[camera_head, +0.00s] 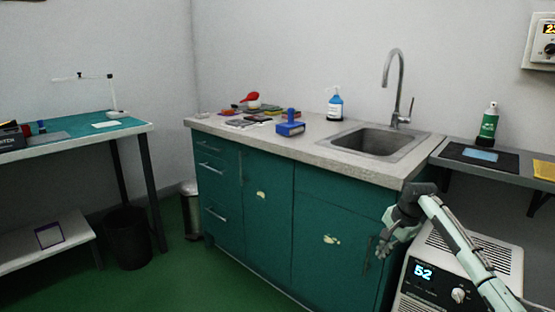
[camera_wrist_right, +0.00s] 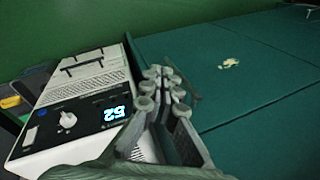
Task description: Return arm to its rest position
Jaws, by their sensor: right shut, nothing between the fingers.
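My right arm (camera_head: 462,245) reaches in from the lower right in the head view. Its right gripper (camera_head: 382,252) hangs in front of the green cabinet's right end, beside a white machine. It is shut and empty. In the wrist view the right gripper's fingers (camera_wrist_right: 168,78) are close together with nothing between them, against the green cabinet front. I cannot tell whether it touches the cabinet. My left gripper is in neither view.
The white machine (camera_head: 455,262) with a lit "52" stands right by the gripper; it also shows in the wrist view (camera_wrist_right: 85,105). The green cabinet (camera_head: 268,210) carries a sink (camera_head: 376,143). A shelf (camera_head: 500,168) is at right. Open green floor (camera_head: 190,275) lies left.

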